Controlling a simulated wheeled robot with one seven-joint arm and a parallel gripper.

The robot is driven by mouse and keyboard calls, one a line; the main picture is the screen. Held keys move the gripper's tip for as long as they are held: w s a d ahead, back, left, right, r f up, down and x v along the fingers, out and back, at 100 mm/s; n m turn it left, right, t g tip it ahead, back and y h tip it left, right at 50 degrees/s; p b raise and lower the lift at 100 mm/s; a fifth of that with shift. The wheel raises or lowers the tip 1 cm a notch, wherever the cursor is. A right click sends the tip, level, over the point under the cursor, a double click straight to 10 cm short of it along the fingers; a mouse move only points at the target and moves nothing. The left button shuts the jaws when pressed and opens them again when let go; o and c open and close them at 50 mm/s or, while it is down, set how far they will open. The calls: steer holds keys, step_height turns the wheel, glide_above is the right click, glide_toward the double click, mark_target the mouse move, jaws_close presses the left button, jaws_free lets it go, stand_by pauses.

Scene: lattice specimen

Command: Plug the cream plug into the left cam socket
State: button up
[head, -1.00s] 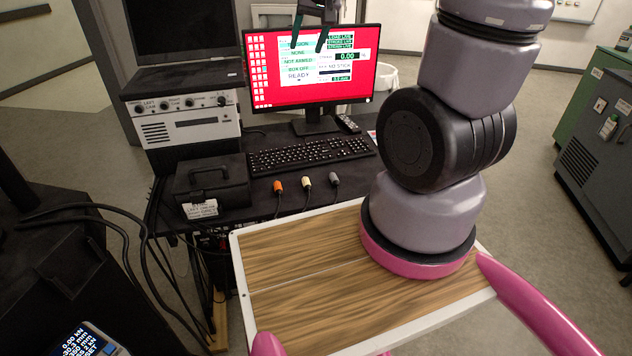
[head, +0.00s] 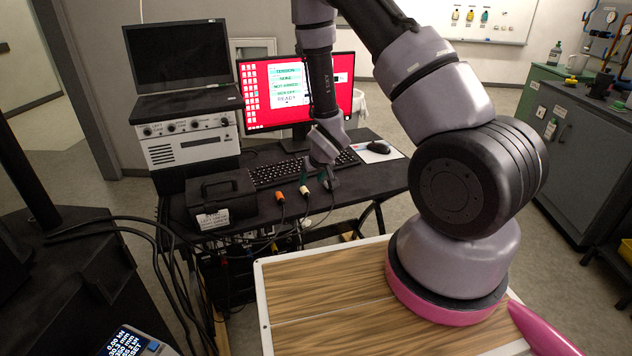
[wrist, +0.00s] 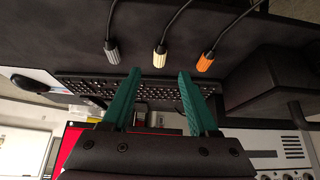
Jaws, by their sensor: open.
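The cream plug (head: 305,191) lies at the front edge of the black desk, between two other plugs, with its cable running off the edge. It also shows in the wrist view (wrist: 161,56), just beyond and between my fingertips. My gripper (head: 316,178) is open and empty over the desk, its green fingers close to the plug; the wrist view shows both fingers apart (wrist: 160,74). The left cam socket (head: 147,131) is at the left of the white unit's front panel; its label is too small to read surely now.
An orange plug (head: 280,196) and a grey plug (head: 332,183) lie on either side. A black case (head: 222,195) stands to the left, in front of the white unit (head: 190,148). The keyboard (head: 290,170) and monitor (head: 262,95) are behind my gripper.

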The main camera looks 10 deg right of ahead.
mark_target(306, 191)
steer(key=shift+x, duration=4.4)
jaws_close()
steer(key=shift+r, duration=0.15)
steer(key=shift+r, duration=2.35)
